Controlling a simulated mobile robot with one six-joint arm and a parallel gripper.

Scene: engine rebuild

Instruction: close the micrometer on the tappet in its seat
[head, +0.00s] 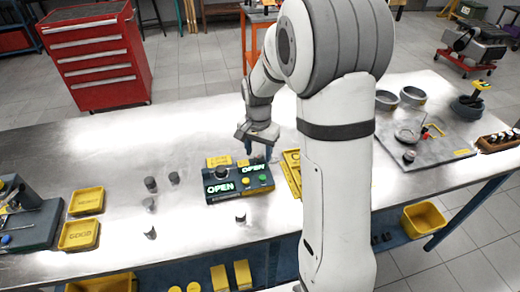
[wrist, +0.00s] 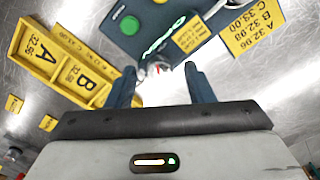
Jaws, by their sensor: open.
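The blue measuring box (head: 238,187), which appears to be the micrometer station, stands on the bench with two lit displays reading OPEN. A dark round piece (head: 221,172) sits on its top; I cannot tell whether it is the tappet in its seat. The box also shows at the top of the wrist view (wrist: 150,12), with a green button (wrist: 130,26) and a yellow label. My gripper (head: 259,143) is open above the box's back right. In the wrist view its fingers (wrist: 160,72) straddle a small dark and metallic piece with a red spot, too small to identify.
Yellow trays labelled A and B (wrist: 62,68) lie left of my fingers in the wrist view. Several dark cylinders (head: 151,184) stand on the bench left of the box. Yellow bins (head: 79,234) lie farther left. A grey plate (head: 440,150) with parts is at right.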

